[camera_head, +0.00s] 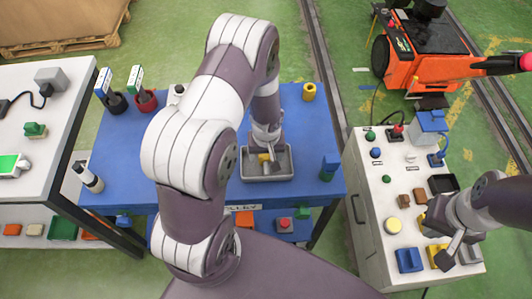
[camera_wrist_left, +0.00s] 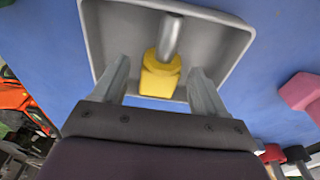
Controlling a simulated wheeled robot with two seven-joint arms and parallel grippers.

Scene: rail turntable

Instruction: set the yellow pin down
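The yellow pin (camera_head: 263,157) is in the grey tray (camera_head: 280,174) on the blue table. In the left wrist view the pin (camera_wrist_left: 161,75) shows a yellow block-like end and a grey metal shank, inside the tray (camera_wrist_left: 110,30). My left gripper (camera_head: 268,150) is over the tray. Its two fingers (camera_wrist_left: 160,85) stand apart, one on each side of the yellow end, with visible gaps between. Whether the pin touches the tray floor is hard to tell. My right gripper (camera_head: 447,236) is over the white cabinet at the right; its finger opening is unclear.
The white cabinet (camera_head: 365,200) carries several buttons and blocks. An orange machine (camera_head: 430,60) stands behind. My left arm hides the table's middle.

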